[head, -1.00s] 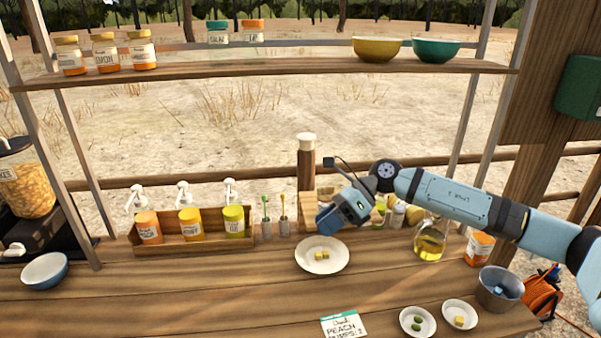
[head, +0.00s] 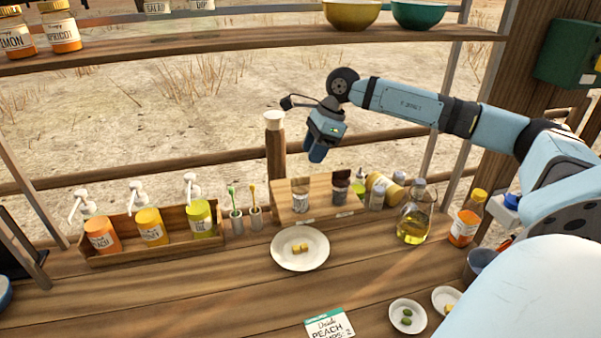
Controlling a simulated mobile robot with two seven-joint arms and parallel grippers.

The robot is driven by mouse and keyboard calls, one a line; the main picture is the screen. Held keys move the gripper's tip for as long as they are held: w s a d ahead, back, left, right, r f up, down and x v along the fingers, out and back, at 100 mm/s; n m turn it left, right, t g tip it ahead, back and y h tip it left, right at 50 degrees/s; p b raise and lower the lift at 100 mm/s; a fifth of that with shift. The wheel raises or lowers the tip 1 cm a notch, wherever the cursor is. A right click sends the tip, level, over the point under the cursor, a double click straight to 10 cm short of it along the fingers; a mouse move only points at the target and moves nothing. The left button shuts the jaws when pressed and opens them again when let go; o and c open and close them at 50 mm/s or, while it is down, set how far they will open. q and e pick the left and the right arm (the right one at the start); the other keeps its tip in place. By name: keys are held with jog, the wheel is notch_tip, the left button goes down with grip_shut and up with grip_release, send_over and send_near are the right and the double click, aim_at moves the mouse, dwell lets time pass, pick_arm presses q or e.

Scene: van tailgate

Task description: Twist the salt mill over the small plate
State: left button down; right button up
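The small plate (head: 282,262) is white and round and lies on the wooden counter with small yellowish cubes (head: 300,248) on it. Two small mills stand in a low wooden rack behind it: a paler grey one (head: 300,198) and a darker one (head: 340,188). Two labels on the rack front are too small to read, so I cannot tell for sure which is the salt mill. My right gripper (head: 317,154) points down above the rack, apart from both mills. Its fingers overlap in this view, and I see nothing held. My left gripper is out of view.
Pump bottles stand in a wooden box (head: 160,245) at left. An oil flask (head: 413,222) and an orange-labelled bottle (head: 467,218) stand at right. Small bowls (head: 408,316) and a card (head: 329,325) are in front. A shelf (head: 240,46) crosses above.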

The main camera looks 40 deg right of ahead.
aim_at(301, 177)
jog(key=p+x, duration=0.1)
jog(key=x, duration=0.6)
jog(key=shift+w+a+f, duration=0.1)
jog(key=shift+w+f, duration=0.05)
jog(key=shift+f, duration=0.1)
grip_shut()
